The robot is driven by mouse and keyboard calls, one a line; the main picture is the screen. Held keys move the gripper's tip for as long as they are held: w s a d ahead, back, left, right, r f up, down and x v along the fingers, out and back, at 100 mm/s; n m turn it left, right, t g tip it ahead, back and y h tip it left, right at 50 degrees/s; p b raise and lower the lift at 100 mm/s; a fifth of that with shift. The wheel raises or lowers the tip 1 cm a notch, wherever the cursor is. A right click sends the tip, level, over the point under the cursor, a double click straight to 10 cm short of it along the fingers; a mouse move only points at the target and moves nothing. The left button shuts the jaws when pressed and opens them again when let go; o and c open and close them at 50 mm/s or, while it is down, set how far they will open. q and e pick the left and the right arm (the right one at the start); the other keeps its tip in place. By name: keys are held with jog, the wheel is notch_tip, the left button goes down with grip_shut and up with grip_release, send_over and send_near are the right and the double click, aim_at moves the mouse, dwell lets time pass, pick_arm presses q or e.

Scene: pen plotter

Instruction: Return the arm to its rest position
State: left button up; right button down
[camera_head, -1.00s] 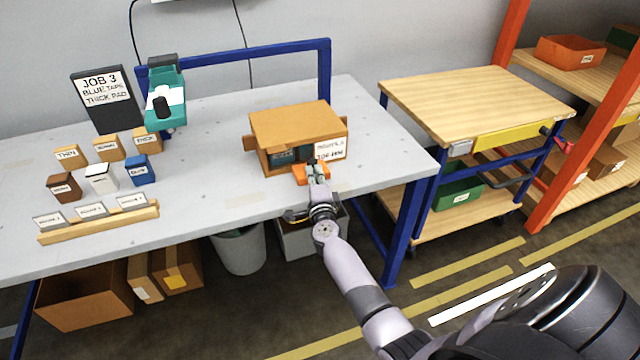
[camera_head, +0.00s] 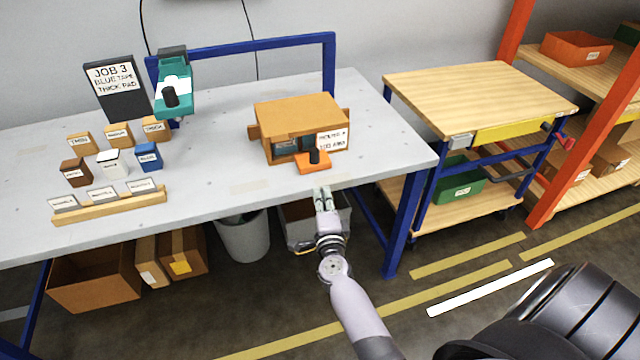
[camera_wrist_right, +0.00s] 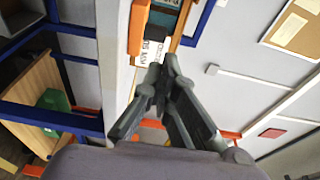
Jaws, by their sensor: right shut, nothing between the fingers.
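My right gripper (camera_head: 323,198) is shut and empty, in front of the table's front edge in the head view. In the right wrist view its fingers (camera_wrist_right: 163,80) come together at the tips. A cardboard-brown box (camera_head: 300,112) stands on the grey table (camera_head: 225,185), with an orange piece (camera_head: 313,167) and a black knob at its front and a white label beside it. The gripper is apart from the orange piece, which also shows in the right wrist view (camera_wrist_right: 138,28). My left gripper is not in view.
Small labelled boxes (camera_head: 118,135), a wooden rail (camera_head: 110,207), a black job sign (camera_head: 118,90) and a teal device (camera_head: 174,85) are on the left of the table. A wooden-topped cart (camera_head: 470,95) stands to the right. A grey bin (camera_head: 243,238) is below the table.

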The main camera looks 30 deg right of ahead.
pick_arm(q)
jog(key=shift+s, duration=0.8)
pick_arm(e)
jog(key=shift+s+a, duration=0.15)
jog(key=shift+s, duration=0.2)
